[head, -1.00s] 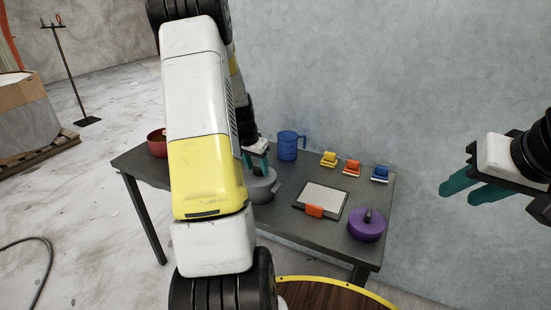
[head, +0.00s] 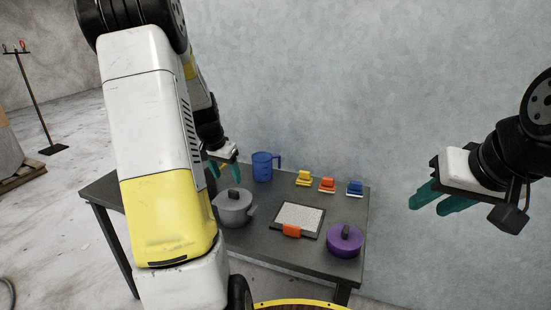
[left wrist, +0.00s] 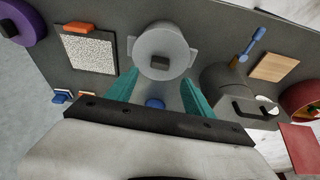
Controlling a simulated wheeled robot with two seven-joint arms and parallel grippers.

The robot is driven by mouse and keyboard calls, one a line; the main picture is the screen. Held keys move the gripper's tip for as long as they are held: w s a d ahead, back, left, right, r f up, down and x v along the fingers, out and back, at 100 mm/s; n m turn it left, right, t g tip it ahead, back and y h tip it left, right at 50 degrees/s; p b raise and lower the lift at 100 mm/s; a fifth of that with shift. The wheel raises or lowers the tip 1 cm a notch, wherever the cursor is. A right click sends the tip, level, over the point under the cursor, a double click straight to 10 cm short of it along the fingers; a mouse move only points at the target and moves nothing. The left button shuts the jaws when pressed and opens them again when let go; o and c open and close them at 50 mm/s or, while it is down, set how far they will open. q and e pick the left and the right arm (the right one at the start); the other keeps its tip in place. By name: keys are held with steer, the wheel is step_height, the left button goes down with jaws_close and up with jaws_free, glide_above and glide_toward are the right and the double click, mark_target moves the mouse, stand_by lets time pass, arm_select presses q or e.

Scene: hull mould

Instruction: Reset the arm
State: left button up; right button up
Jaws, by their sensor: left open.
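My left gripper (head: 224,170) hangs over the back left of the dark table (head: 263,241), above and behind the grey lidded pot (head: 233,208). Its teal fingers are apart with nothing between them. In the left wrist view the fingers (left wrist: 157,90) point towards the grey pot (left wrist: 160,42), which stands on the table beyond them. My right gripper (head: 437,198) is in the air right of the table, its teal fingers apart and empty. My left arm covers the table's left part in the head view.
A blue jug (head: 262,167) stands near the left gripper. Yellow (head: 304,178), orange (head: 327,185) and blue (head: 355,188) clips line the back. A clipboard (head: 299,218) and purple lidded pot (head: 345,240) are at right. A red pot (left wrist: 302,101) shows in the left wrist view.

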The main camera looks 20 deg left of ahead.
arm_select(q)
steer(key=s+d+r+t+h, duration=0.1)
steer(key=s+d+r+t, duration=0.1)
steer(key=s+d+r, duration=1.35)
steer(key=s+d+r+n, duration=0.1)
steer(key=s+d, duration=0.5)
steer(key=s, duration=0.1)
steer(key=shift+s+d+t+h, duration=0.2)
steer(key=shift+d+t+h, duration=0.1)
steer(key=shift+t+h, duration=0.1)
steer(key=shift+c, duration=0.4)
